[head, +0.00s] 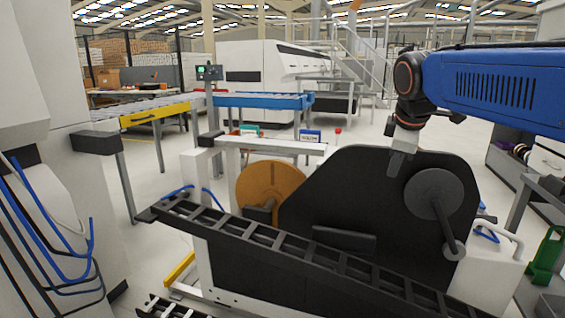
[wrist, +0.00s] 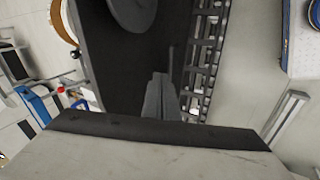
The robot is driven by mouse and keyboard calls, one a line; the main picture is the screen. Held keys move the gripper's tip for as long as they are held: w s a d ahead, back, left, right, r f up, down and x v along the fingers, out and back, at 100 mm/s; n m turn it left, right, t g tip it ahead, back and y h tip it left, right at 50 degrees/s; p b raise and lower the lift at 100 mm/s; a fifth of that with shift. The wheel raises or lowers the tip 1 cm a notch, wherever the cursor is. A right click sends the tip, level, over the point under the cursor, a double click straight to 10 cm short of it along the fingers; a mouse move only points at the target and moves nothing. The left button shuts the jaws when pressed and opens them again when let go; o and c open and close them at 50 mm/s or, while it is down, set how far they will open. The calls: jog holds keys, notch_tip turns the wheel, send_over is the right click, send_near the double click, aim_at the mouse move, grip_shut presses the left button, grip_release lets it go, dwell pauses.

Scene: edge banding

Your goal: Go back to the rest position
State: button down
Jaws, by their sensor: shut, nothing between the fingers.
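My gripper (head: 396,172) hangs from my blue arm at the right of the head view, in front of the upper edge of a black machine plate (head: 340,190). Its fingers are shut and point down, with nothing between them. In the wrist view the closed fingers (wrist: 160,80) show at the centre against the black plate. I cannot tell exactly how far they are from the plate.
A grey disc (head: 435,193) with a crank arm sits right of my gripper. An orange reel (head: 270,188) is left of the plate. A black slotted rail (head: 270,240) runs across the front. A green object (head: 546,255) stands at far right.

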jog(key=s+d+f+m+y, duration=0.1)
jog(key=s+f+m, duration=1.1)
jog(key=s+f, duration=1.1)
jog(key=s, duration=0.3)
jog(key=shift+s+d+m+g, duration=0.2)
jog(key=shift+d+m+g, duration=0.05)
jog(key=shift+m+g, duration=0.15)
jog(key=shift+d, duration=0.1)
